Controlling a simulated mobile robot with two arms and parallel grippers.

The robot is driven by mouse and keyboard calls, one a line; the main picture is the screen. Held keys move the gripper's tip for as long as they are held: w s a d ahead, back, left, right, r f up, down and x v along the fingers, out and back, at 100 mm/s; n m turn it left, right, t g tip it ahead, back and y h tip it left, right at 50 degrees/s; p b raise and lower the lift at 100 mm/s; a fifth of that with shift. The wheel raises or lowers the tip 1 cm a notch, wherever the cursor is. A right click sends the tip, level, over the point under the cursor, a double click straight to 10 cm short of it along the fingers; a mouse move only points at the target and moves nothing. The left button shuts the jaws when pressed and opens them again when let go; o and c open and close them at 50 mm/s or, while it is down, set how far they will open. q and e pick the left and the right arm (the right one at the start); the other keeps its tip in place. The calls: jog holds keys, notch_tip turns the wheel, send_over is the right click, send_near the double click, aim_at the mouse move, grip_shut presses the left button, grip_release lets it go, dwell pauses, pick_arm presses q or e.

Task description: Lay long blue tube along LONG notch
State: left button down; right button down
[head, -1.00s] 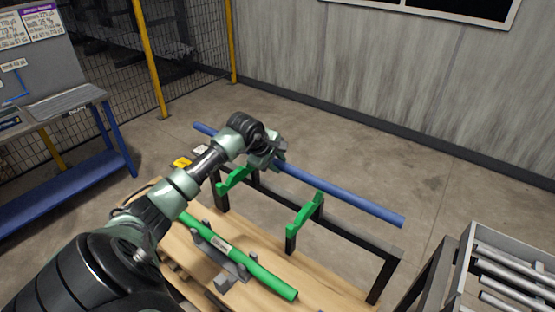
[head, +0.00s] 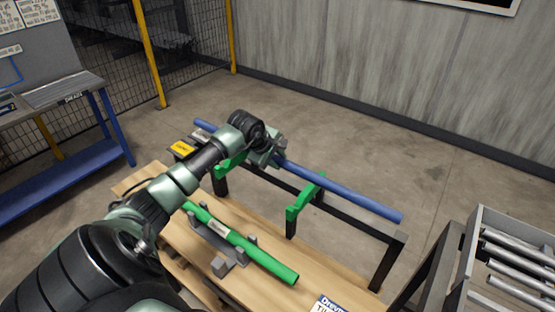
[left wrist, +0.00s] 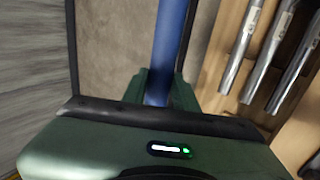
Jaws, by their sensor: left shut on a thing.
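The long blue tube (head: 342,191) is held by my left gripper (head: 270,156) near its middle. It runs from upper left to lower right above the black frame (head: 345,226) with green notched brackets. One green bracket (head: 304,194) stands right of the gripper. Another green bracket (head: 230,165) is partly hidden by my left wrist. The tube looks close to the brackets; I cannot tell whether it touches them. In the left wrist view the tube (left wrist: 172,40) passes between the fingers (left wrist: 160,90). My right gripper is not in view.
A green tube (head: 243,245) lies in grey holders on the wooden table (head: 180,232). A tray (head: 478,240) with several metal tubes stands at the right. A blue-framed bench (head: 70,165) is at the left. Floor behind the frame is clear.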

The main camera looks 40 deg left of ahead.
pick_arm(q)
jog(key=c, duration=1)
grip_release()
jog(key=shift+r, duration=0.15)
jog(key=shift+s+f, duration=0.1)
jog(key=shift+f, duration=0.1)
jog(key=shift+s+r, duration=0.15)
jog(key=shift+r, duration=0.15)
jog(key=b+v, duration=0.2)
jog(key=v, duration=0.5)
jog(key=shift+r, duration=0.2)
jog(key=shift+s+f, duration=0.1)
